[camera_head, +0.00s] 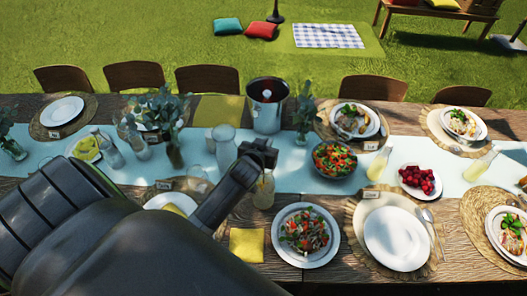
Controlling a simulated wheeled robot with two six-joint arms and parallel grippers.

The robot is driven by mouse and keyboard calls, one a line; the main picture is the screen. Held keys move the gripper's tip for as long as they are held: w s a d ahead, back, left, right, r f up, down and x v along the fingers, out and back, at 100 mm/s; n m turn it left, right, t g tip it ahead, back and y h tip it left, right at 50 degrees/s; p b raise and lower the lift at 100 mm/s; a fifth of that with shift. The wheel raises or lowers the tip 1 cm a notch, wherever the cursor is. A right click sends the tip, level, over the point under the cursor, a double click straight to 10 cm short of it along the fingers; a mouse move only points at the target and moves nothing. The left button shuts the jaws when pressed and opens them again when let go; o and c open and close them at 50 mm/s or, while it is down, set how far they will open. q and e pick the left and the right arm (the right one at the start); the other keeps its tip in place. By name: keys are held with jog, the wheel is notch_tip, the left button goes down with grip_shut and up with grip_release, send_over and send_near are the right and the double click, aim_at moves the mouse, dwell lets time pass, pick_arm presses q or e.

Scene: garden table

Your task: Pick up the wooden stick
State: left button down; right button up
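I cannot make out a wooden stick in the head view. My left arm comes in from the lower left, and its dark gripper (262,152) is over the middle of the table, just in front of the metal bucket. The gripper is small and dark here, so whether its fingers are open or shut is unclear. I see nothing held in it. The arm hides the table's front left part. My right gripper is not in view.
The wooden table (330,272) is crowded. A metal bucket (267,118), a salad bowl (335,174), a salad plate (305,258), an empty white plate (394,262) and a yellow napkin (246,244) surround the gripper. Glass bottles stand nearby. Chairs line the far edge.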

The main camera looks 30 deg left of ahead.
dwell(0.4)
pick_arm(q)
notch_tip(320, 180, up, 28)
jog(key=b, duration=0.3)
dwell(0.5)
jog(key=shift+s+d+b, duration=0.1)
jog(key=shift+b, duration=0.3)
jog(key=shift+s+d+t+y+b, duration=0.2)
jog(key=shift+s+d+t+b, duration=0.2)
jog(key=shift+s+b, duration=0.35)
jog(key=shift+s+d+t+y+b, duration=0.2)
jog(key=shift+s+d+t+b, duration=0.2)
jog(key=shift+s+b, duration=0.25)
jog(key=shift+s, duration=0.1)
